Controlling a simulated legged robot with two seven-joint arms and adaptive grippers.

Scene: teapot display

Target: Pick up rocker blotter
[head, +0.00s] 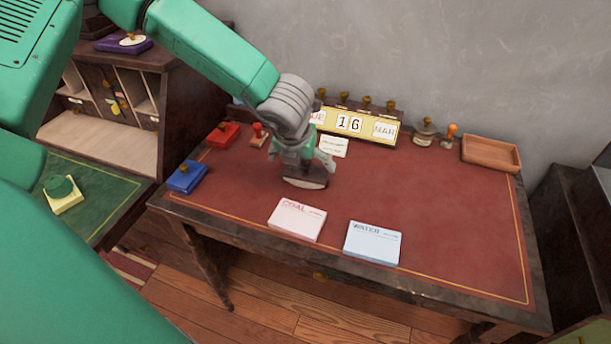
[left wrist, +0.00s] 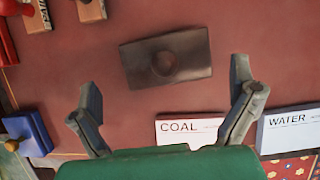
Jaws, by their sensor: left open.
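The rocker blotter (left wrist: 166,58) is a dark brown block with a round knob on top. In the left wrist view it lies on the red desk top, beyond and between my fingertips, apart from both fingers. In the head view the blotter (head: 306,182) is partly hidden behind my left gripper (head: 302,165), which hangs over it. My left gripper also shows in the left wrist view (left wrist: 167,105), with its two fingers spread wide and nothing between them. My right gripper is not in view.
A COAL card (head: 297,220) and a WATER card (head: 372,243) lie near the desk's front. Blue (head: 187,177) and red (head: 222,135) pads sit at the left. A date display (head: 355,125) stands at the back; a wooden tray (head: 491,153) sits back right.

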